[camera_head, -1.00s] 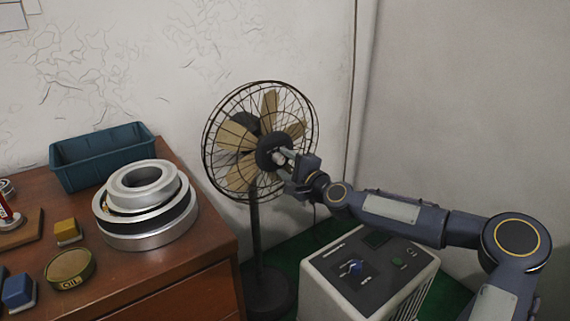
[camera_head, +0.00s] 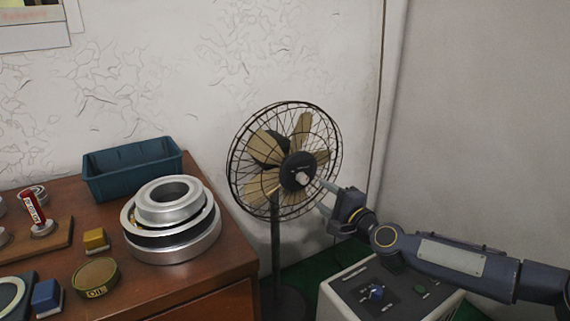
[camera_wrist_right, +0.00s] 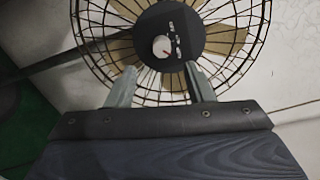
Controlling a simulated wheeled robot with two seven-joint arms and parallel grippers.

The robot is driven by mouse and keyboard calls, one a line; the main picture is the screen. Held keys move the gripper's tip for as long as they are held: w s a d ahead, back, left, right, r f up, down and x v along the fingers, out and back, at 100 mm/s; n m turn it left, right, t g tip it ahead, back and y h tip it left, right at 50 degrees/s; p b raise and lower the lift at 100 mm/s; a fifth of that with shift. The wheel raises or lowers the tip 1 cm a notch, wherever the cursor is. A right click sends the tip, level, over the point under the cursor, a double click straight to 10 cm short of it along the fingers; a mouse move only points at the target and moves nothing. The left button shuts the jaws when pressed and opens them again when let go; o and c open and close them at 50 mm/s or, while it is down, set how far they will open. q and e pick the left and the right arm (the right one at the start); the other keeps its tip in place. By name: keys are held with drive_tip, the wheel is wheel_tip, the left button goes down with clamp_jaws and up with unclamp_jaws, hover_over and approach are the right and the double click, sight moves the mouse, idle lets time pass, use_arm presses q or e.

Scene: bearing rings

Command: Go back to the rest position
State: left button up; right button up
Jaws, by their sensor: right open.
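My right gripper (camera_head: 325,197) is in front of the lower right of the fan, off the table. In the right wrist view, its two fingers (camera_wrist_right: 162,85) are apart with nothing between them. The bearing rings (camera_head: 172,220) sit stacked on the brown table at its right side: a silver ring on top, a dark band, and a wide silver ring below. My left gripper is not in view.
A standing fan (camera_head: 285,160) is beside the table, and its hub (camera_wrist_right: 163,46) shows close behind the right fingers. A white machine (camera_head: 350,300) stands under my right arm. A teal bin (camera_head: 130,168), a yellow block (camera_head: 96,240) and a round tin (camera_head: 95,278) are on the table.

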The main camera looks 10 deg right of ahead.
drive_tip(key=s+a+f+n+g, duration=0.6)
drive_tip(key=s+a+f+n, duration=0.1)
drive_tip(key=s+a+n, duration=0.15)
drive_tip(key=s+d+f+n+g+h, duration=0.1)
drive_tip(key=s+d+n+g, duration=0.15)
drive_tip(key=s, duration=1.15)
drive_tip(key=s+d+n+g+h, duration=0.15)
drive_tip(key=s+d+n, duration=0.25)
drive_tip(key=s, duration=1)
wheel_tip(320, 180, up, 28)
drive_tip(key=s+g+p, duration=0.1)
drive_tip(key=p, duration=2.7)
drive_tip(key=shift+p, duration=0.35)
